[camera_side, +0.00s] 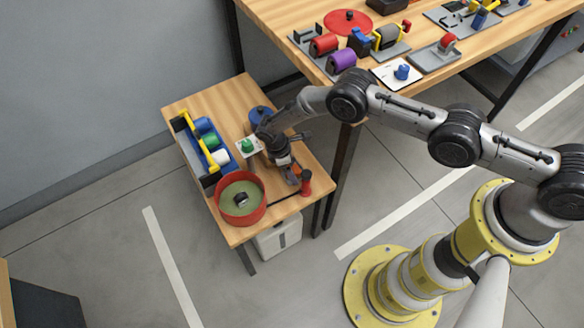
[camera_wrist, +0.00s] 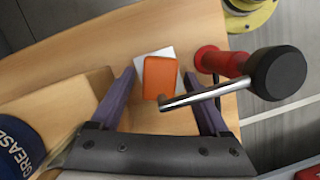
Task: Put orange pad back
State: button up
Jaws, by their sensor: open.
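The orange pad (camera_wrist: 158,77) lies on a small pale plate (camera_wrist: 164,53) on the wooden side table, seen in the wrist view. In the side view an orange patch (camera_side: 293,177) shows just below my gripper (camera_side: 287,169), partly hidden by it. In the wrist view my gripper (camera_wrist: 158,76) is open, with its two purple fingers pointing toward the pad, one to each side of it in the picture. Nothing is held. Whether the fingertips are level with the pad or above it, I cannot tell.
A red post (camera_side: 306,182) stands close to the pad. A metal rod with a black knob (camera_wrist: 278,73) crosses the pad's lower corner in the wrist view. A red round tray (camera_side: 262,201), a rack of rolls (camera_side: 204,140) and a blue "GREASE" container (camera_wrist: 18,145) are nearby.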

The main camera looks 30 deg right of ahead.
jog(key=v, duration=1.2)
jog(key=shift+r, duration=0.2)
jog(key=w+d+r+m+t+y, duration=0.1)
jog(key=d+r+m, duration=0.15)
jog(key=r, duration=0.75)
jog(key=d+r+m, duration=0.1)
jog(key=d+r, duration=0.3)
jog(key=r, duration=0.6)
jog(key=s+d+r+m+t, duration=0.1)
jog(key=s+d+r, duration=0.1)
jog(key=r, duration=0.3)
jog(key=s+d+r+m+y, duration=0.1)
jog(key=s+d+r, duration=0.15)
jog(key=r, duration=0.25)
jog(key=s+d+r+m+t, duration=0.1)
jog(key=s+d+r, duration=0.1)
jog(key=r, duration=0.2)
jog(key=s+d+r+m+t+y, duration=0.1)
jog(key=s+d+r+m, duration=0.1)
jog(key=s+d+r, duration=0.35)
jog(key=s+d+r+m+t, duration=0.1)
jog(key=s+d+r+m, duration=0.15)
jog(key=s, duration=0.55)
jog(key=s+d+m+t, duration=0.1)
jog(key=s+d+m, duration=0.1)
jog(key=s, duration=1.1)
jog(key=shift+s+d+f+t, duration=0.25)
jog(key=shift+f+t, duration=0.15)
